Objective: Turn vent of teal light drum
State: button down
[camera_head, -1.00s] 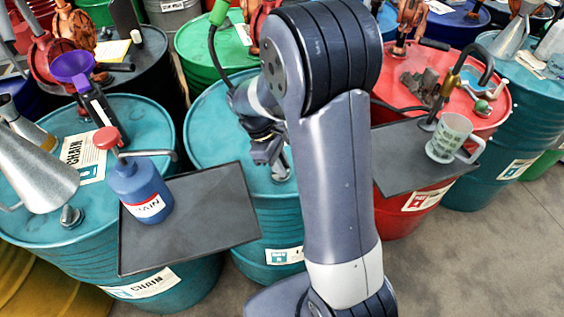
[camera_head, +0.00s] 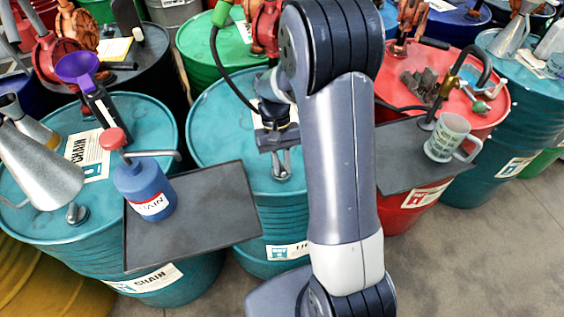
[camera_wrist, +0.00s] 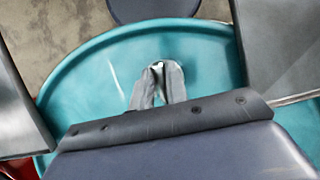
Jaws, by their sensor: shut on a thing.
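The teal drum (camera_head: 218,130) in the middle stands between the two grey trays, with a white and teal label (camera_head: 288,251) on its front that is partly cut off by my arm. My gripper (camera_head: 281,170) points down at the front part of its lid. Its fingers are close together, shut on the small vent (camera_wrist: 158,66). In the wrist view the fingertips (camera_wrist: 158,76) meet around this small pale fitting near the lid's rim. The fingers hide most of the vent, so its angle cannot be told.
A grey tray (camera_head: 215,205) with a blue pump bottle (camera_head: 145,190) stands at the left, on the teal chain drum's side. Another tray (camera_head: 405,180) with a clear jug (camera_head: 448,138) stands at the right by the red drum. A black hose (camera_head: 222,70) hangs behind my wrist.

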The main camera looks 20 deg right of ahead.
jog(key=shift+m+y, duration=0.4)
jog(key=shift+m, duration=0.7)
jog(key=c, duration=1.4)
grip_release()
jog(key=a+v, duration=0.1)
jog(key=v, duration=0.9)
jog(key=shift+d+r+b, duration=0.3)
jog(key=shift+d+r, duration=0.15)
jog(key=shift+d, duration=0.1)
jog(key=shift+f, duration=0.15)
jog(key=x, duration=1)
jog(key=shift+a+f+p, duration=0.15)
jog(key=shift+f+p, duration=0.15)
jog(key=shift+p, duration=0.05)
